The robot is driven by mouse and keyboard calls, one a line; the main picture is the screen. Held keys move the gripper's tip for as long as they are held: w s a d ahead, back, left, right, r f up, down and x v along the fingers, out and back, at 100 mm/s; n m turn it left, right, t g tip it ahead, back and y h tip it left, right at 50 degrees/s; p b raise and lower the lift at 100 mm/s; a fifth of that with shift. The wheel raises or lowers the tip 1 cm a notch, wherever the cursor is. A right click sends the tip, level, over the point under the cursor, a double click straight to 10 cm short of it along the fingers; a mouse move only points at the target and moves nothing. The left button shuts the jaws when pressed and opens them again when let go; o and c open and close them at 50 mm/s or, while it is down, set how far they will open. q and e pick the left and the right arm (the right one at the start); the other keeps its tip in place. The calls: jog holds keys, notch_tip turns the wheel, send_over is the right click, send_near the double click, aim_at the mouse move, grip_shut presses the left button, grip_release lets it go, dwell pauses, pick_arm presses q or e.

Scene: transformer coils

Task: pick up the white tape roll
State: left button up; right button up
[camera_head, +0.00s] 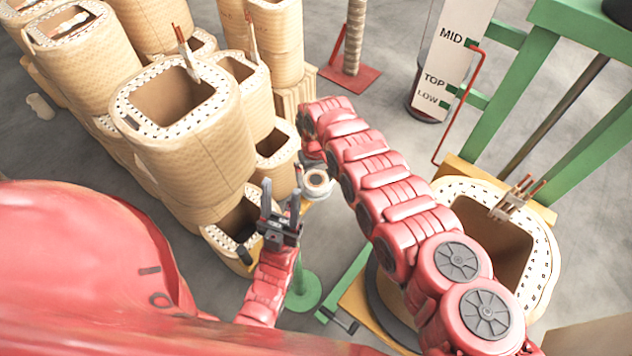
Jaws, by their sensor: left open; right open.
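The white tape roll (317,183) sits near the middle of the head view, on a small yellowish stand top. Its round opening faces up. My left gripper (281,190) is just left of the roll, fingers apart and pointing up in the picture, with nothing between them. The roll looks beside the fingers, not between them; whether they touch it I cannot tell. My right arm (385,200) reaches in from the lower right and bends down just above the roll. Its gripper is hidden behind its own wrist.
Tall tan coils (190,140) crowd the left side close to my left gripper. A green round base (303,291) stands below the roll. Another coil (535,250) and a green frame (575,150) with a level sign (452,60) stand at the right. Grey floor lies between.

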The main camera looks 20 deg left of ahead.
jog(key=c, duration=1.2)
jog(key=shift+r, duration=0.2)
